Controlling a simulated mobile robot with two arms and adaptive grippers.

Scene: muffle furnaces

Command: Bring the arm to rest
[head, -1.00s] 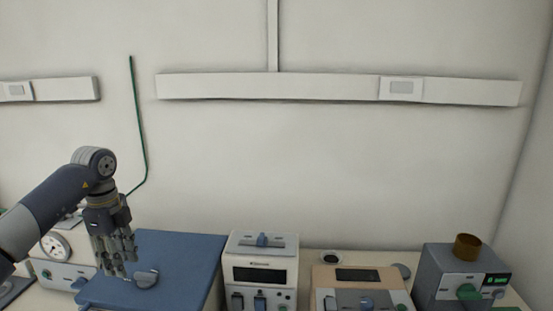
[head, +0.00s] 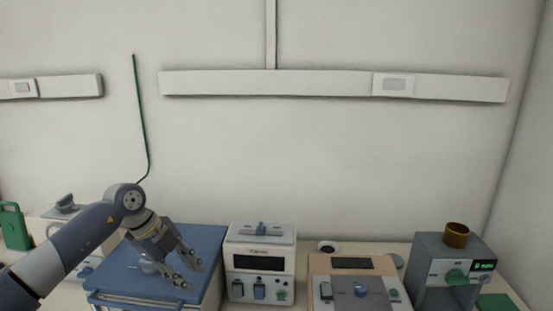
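My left arm comes in from the left, and its gripper (head: 188,271) is over the front right part of a blue box-shaped device (head: 205,240). The gripper points down and to the right. Its two fingers are spread apart with nothing seen between them. A grey knob on top of the blue device is partly hidden behind the gripper. I cannot tell whether the fingers touch the device. My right gripper is not in view.
To the right stand a white device (head: 262,232) with a dark display, a beige device (head: 322,267) and a grey device (head: 430,245) with a brown cup (head: 456,234) on top. A green object (head: 13,227) stands at the far left.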

